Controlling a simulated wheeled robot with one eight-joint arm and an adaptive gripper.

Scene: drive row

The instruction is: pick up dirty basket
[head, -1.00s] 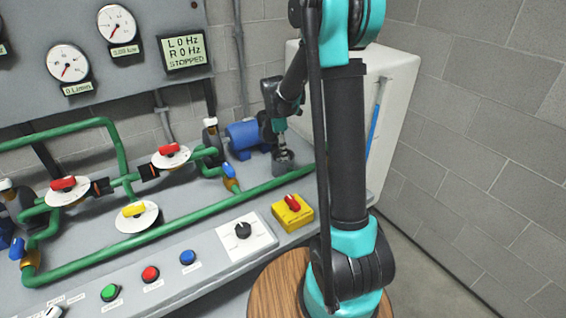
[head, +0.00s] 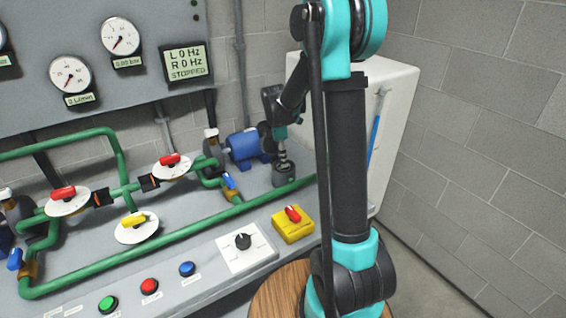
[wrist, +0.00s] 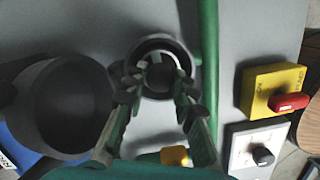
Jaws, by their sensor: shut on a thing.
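A dark grey round pot (head: 284,174) stands on the bench at the end of the green pipe in the head view. My gripper (head: 281,146) is straight above its mouth. A small grey piece, which I take for the dirty basket (head: 284,158), shows between the gripper and the pot. In the wrist view the fingers of my gripper (wrist: 159,82) are closed in on the basket (wrist: 161,75), a small round cup with a dark inside, within the pot's ring (wrist: 165,41). How much of the basket is still inside the pot I cannot tell. Dirt is too small to see.
A blue motor (head: 247,143) stands close left of the gripper. A green pipe (head: 215,218) runs along the bench front. A yellow switch box with a red knob (head: 293,226) is nearer. A white panel (head: 397,120) stands behind my arm.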

